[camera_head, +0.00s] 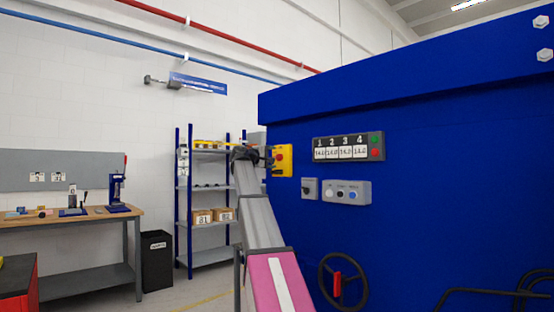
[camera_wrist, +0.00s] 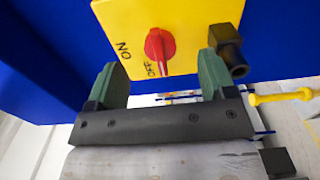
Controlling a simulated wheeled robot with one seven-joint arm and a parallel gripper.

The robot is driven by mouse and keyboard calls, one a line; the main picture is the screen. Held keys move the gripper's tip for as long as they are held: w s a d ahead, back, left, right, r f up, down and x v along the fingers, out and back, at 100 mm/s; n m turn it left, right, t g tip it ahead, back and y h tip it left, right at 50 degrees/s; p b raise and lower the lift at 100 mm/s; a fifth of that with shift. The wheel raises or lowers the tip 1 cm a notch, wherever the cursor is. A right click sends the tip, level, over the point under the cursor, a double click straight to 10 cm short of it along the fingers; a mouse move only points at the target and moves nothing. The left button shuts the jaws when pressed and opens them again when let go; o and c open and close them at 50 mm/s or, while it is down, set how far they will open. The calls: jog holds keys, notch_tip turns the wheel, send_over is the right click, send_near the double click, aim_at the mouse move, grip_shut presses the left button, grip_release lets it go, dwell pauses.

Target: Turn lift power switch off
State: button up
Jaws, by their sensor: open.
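The lift power switch is a red rotary knob (camera_wrist: 160,45) on a yellow plate (camera_wrist: 190,20) with ON and OFF lettering. Its lower end, with a pale mark, points down beside the word OFF. In the head view the yellow switch box (camera_head: 288,161) is on the left part of the blue machine's front. My gripper (camera_wrist: 162,76) is open and empty, its two green fingers apart on either side below the knob, not closed on it. In the head view my gripper (camera_head: 246,154) is at the left of the box and small.
A black fitting (camera_wrist: 228,45) sticks out beside the right finger. The blue machine (camera_head: 420,230) fills the right, with a display panel (camera_head: 348,147), a button box (camera_head: 346,191) and a handwheel (camera_head: 343,282). Shelves (camera_head: 207,222) and a workbench (camera_head: 75,218) stand behind at the left.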

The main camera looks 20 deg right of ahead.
jog(key=v, duration=0.6)
dwell(0.4)
dwell(0.3)
